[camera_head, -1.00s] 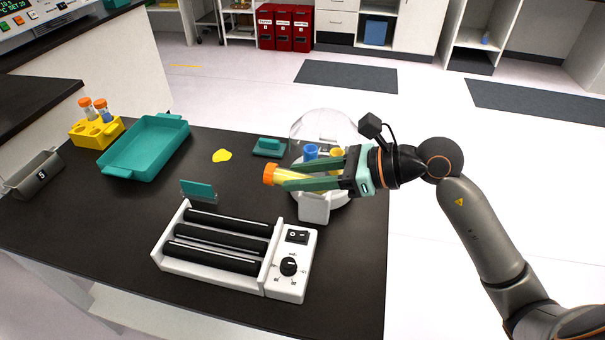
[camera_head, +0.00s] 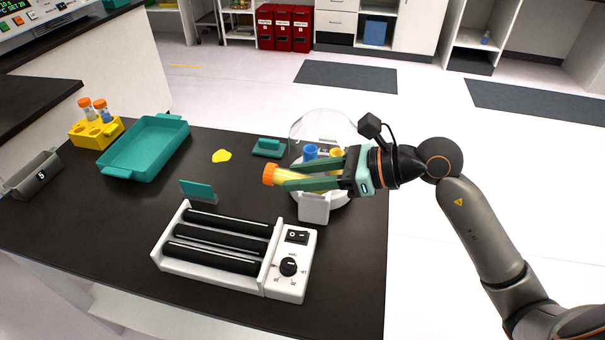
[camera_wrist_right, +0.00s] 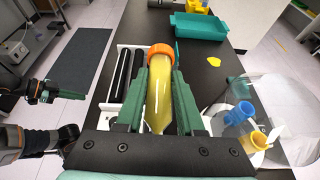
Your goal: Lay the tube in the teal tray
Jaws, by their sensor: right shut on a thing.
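The tube (camera_wrist_right: 160,92) has an orange cap and yellow contents. My right gripper (camera_head: 287,176) is shut on it, with the capped end sticking out past the green fingertips. In the head view the tube lies roughly level, its cap pointing left, above the bench. The teal tray (camera_head: 113,170) sits on the bench at the left, well apart from the tube, and looks empty. It also shows at the top of the right wrist view (camera_wrist_right: 224,38). My left gripper (camera_wrist_right: 62,95) shows small at the left of the right wrist view; whether it is open is unclear.
A white roller device (camera_head: 283,280) stands in front of the gripper. A clear-domed device (camera_head: 314,208) with blue and yellow tubes is behind it. A yellow spill (camera_head: 222,156) lies on the bench between tray and dome.

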